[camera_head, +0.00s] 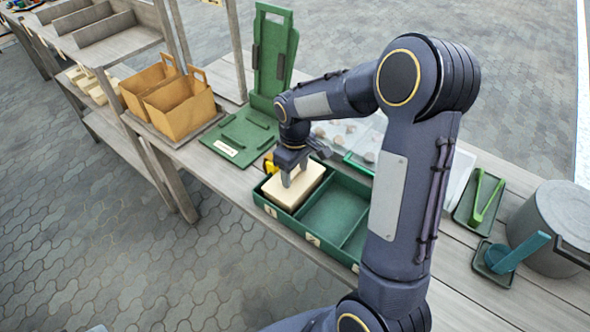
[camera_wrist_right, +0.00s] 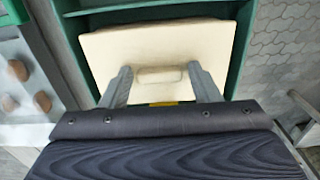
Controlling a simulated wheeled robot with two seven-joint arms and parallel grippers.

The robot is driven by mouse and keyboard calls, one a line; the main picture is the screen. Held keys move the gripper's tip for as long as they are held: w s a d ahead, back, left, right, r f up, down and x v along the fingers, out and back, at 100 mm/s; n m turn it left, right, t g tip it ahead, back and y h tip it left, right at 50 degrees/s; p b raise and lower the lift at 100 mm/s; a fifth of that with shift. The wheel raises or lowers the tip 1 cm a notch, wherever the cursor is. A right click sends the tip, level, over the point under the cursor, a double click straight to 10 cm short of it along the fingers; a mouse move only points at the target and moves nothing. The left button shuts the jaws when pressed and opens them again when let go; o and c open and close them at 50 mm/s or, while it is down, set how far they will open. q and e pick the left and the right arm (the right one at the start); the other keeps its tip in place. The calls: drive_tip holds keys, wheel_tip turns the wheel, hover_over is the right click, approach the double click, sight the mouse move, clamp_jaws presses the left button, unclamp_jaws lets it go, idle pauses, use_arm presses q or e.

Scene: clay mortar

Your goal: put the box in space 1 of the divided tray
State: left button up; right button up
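The cream box (camera_head: 297,187) sits in the left-end compartment of the green divided tray (camera_head: 322,242), the one by the label that looks like 1. In the right wrist view the box (camera_wrist_right: 155,45) lies flat inside the green walls (camera_wrist_right: 240,50), with a raised grip on its top. My right gripper (camera_head: 291,178) is over the box. Its fingers (camera_wrist_right: 161,85) stand apart on both sides of the raised grip, with a visible gap to it. The other tray compartments in view look empty, though my right arm hides part of the tray. My left gripper is not in view.
Brown carriers (camera_head: 180,108) stand to the left, beside a green board (camera_head: 240,135). A grey pot (camera_head: 555,225), a small tray with green tongs (camera_head: 480,198) and a blue-handled tool (camera_head: 518,253) are at the right. An upright green panel (camera_head: 272,50) stands behind.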

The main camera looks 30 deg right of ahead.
drive_tip(key=shift+o, duration=0.5)
drive_tip(key=shift+r, duration=0.1)
drive_tip(key=shift+r, duration=0.25)
wheel_tip(320, 180, up, 11)
drive_tip(key=s+a+r+m+t+y+p, duration=0.1)
drive_tip(key=s+a+m+t+y, duration=0.1)
drive_tip(key=s, duration=0.9)
drive_tip(key=s+a+r+m+t+y, duration=0.1)
drive_tip(key=s+a+m+t, duration=0.2)
drive_tip(key=s, duration=0.8)
drive_tip(key=shift+a+m+t+y+p, duration=0.35)
drive_tip(key=shift+a+m, duration=0.25)
drive_tip(key=shift+a, duration=0.55)
